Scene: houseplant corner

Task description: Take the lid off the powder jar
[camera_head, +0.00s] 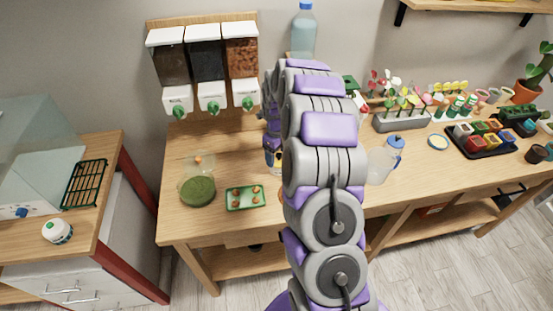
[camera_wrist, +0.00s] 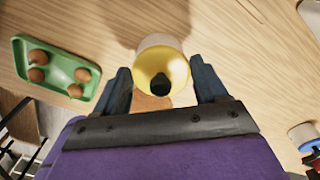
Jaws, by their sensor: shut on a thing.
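In the wrist view, a round yellow lid (camera_wrist: 147,63) with a dark knob sits between the two fingers of my gripper (camera_wrist: 161,82). In the head view, my gripper (camera_head: 273,152) is low over the wooden table, left of my arm. A small whitish part of the jar (camera_head: 279,159) shows there, mostly hidden by my gripper and arm.
Dispensers (camera_head: 205,60) stand behind. A clear jug (camera_head: 379,165) stands right of my arm. The table's front edge is close.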

